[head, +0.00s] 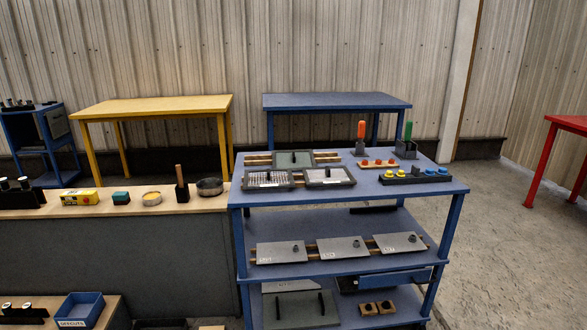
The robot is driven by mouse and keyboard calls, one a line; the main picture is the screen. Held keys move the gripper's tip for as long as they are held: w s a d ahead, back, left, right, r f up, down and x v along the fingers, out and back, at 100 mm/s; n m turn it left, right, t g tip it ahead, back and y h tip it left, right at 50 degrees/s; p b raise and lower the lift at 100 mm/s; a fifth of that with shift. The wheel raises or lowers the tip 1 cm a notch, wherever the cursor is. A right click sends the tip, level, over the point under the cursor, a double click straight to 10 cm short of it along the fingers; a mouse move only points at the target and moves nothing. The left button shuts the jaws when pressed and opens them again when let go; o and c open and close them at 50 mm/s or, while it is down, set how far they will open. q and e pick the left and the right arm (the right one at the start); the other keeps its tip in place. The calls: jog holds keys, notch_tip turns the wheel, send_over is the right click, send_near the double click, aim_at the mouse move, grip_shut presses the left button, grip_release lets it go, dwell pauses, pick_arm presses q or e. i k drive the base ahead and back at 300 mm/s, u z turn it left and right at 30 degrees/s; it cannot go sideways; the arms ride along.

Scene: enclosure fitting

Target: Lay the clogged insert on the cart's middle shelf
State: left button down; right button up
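A blue cart (455,188) with three levels stands right of centre. On its top lie three dark-framed inserts with small handles: a greenish one (308,160) at the back, a pale striped one (262,180) at front left and a plain light grey one (328,176) at front right. I cannot tell for certain which is clogged. The middle shelf (350,271) carries three grey plates on wooden strips: left (276,254), middle (338,250) and right (396,243). Each plate has a dark knob and small, unreadable lettering. Neither of my grippers is in view.
The cart top also holds orange and green-handled tools (361,131), red knobs (378,162) and a dark rack of yellow and blue knobs (415,177). A wooden-topped bench (120,206) adjoins it at left. Clear floor (510,240) lies right.

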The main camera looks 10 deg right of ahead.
aim_at(374, 222)
jog(key=u, duration=0.6)
jog(key=i, duration=0.55)
jog(key=u, duration=0.55)
jog(key=i, duration=0.85)
jog(key=z, duration=0.5)
